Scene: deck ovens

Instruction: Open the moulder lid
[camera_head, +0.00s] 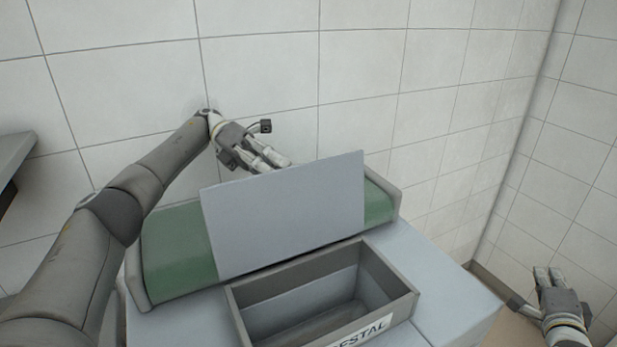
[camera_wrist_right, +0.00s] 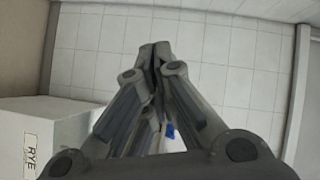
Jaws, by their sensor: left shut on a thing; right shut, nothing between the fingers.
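The moulder (camera_head: 170,258) has a green belt and a grey frame. Its lid (camera_head: 288,215) is a flat grey panel, tilted up above the belt. My left gripper (camera_head: 274,162) is at the lid's upper edge, shut on it; the fingertips are partly hidden behind the panel. My right gripper (camera_head: 543,277) is far to the right, away from the moulder, shut and empty. The right wrist view shows its fingers (camera_wrist_right: 156,55) closed together.
An open grey box (camera_head: 322,295) with a label partly reading "ESTAL" stands in front of the lid. A light grey surface (camera_head: 450,290) lies right of it. Tiled walls close the back and right. The right wrist view shows a box labelled "RYE" (camera_wrist_right: 40,125).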

